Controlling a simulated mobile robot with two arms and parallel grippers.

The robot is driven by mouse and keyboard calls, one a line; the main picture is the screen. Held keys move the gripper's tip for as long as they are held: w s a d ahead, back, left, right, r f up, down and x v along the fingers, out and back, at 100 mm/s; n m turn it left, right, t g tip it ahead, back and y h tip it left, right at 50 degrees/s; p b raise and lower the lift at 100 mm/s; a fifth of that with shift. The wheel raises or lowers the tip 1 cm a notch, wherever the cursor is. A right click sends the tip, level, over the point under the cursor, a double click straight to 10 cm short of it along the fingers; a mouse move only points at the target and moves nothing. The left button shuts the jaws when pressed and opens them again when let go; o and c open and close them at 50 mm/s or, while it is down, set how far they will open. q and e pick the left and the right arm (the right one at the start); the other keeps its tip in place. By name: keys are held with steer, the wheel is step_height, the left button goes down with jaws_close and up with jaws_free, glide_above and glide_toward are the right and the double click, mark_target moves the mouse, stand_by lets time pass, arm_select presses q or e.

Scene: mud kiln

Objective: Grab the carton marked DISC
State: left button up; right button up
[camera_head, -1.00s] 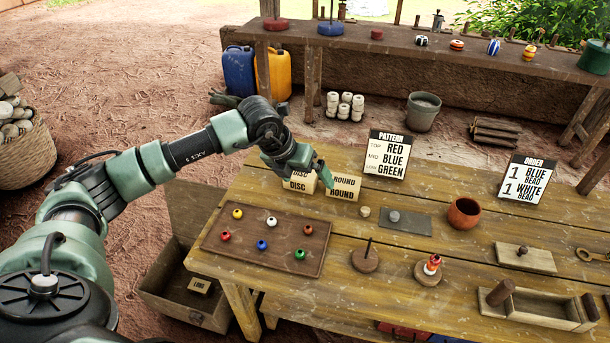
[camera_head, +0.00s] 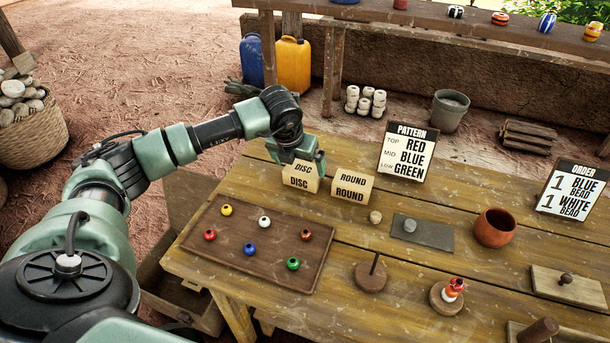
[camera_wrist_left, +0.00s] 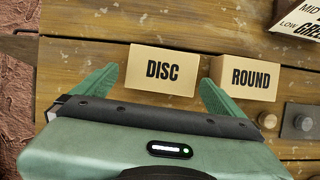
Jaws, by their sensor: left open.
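The carton marked DISC (camera_head: 301,177) is a small tan box on the wooden table, beside the carton marked ROUND (camera_head: 352,187). My left gripper (camera_head: 303,160) is over the back of the DISC carton and hides part of it in the head view. In the left wrist view the DISC carton (camera_wrist_left: 162,70) lies between the two spread fingers of the gripper (camera_wrist_left: 160,88). The right finger is in the narrow gap by the ROUND carton (camera_wrist_left: 246,78). The fingers are open; I cannot tell whether they touch the carton. My right gripper is not in view.
A brown bead tray (camera_head: 235,262) with several coloured beads lies in front. A pattern sign (camera_head: 407,153), an order sign (camera_head: 572,192), a clay cup (camera_head: 494,228) and a peg stand (camera_head: 371,277) stand to the right on the table.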

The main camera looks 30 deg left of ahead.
mark_target(303, 169)
arm_select(q)
steer(key=p+x, duration=0.1)
steer(key=x, duration=0.4)
steer(key=shift+w+d+f, duration=0.1)
steer(key=shift+f, duration=0.05)
steer(key=c, duration=1.4)
